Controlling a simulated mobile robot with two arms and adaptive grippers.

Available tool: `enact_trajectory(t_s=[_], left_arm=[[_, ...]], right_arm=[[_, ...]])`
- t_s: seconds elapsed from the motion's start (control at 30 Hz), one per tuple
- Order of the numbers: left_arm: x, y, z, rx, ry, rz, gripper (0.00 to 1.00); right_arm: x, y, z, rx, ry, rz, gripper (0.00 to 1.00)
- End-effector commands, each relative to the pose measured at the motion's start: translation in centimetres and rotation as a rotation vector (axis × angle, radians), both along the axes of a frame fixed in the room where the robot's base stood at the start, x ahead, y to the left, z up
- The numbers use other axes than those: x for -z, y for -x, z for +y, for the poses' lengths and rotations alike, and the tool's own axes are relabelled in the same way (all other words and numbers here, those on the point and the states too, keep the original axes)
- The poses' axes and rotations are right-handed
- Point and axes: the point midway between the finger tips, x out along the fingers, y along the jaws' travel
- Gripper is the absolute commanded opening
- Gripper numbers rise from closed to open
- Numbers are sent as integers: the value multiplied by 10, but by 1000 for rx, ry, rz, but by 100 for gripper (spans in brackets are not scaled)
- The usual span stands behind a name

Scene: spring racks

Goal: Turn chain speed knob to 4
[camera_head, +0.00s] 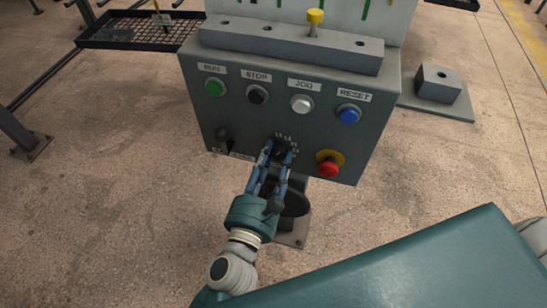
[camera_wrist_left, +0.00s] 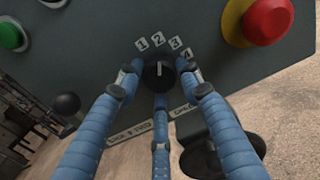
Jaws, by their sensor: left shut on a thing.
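The chain speed knob (camera_wrist_left: 158,75) is a round black dial low in the middle of the grey control panel (camera_head: 240,120). Number labels 1 to 4 arc around its top, with the 4 label (camera_wrist_left: 187,54) at the upper right, beside a finger. A short white mark on the knob points up, roughly toward 2 in the left wrist view. My left gripper (camera_head: 278,152) is shut on the knob, its blue fingers around it from the sides and below. It also shows in the left wrist view (camera_wrist_left: 160,88). My right gripper is not in view.
A red emergency button (camera_head: 329,168) on a yellow ring sits right of the knob. A black lever switch (camera_head: 224,138) is to its left. Green (camera_head: 214,87), black (camera_head: 257,94), white (camera_head: 301,104) and blue (camera_head: 348,115) buttons line the panel above.

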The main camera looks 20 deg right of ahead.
Motion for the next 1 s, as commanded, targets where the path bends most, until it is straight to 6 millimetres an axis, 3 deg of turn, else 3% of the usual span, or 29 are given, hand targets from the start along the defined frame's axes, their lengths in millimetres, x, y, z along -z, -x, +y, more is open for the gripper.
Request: enact_trajectory(t_s=[0.27,1.0], left_arm=[[3,1,0,2,-123,-71,10],[5,1,2,3,-670,-436,10]], right_arm=[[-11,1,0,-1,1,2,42],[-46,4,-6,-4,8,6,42]])
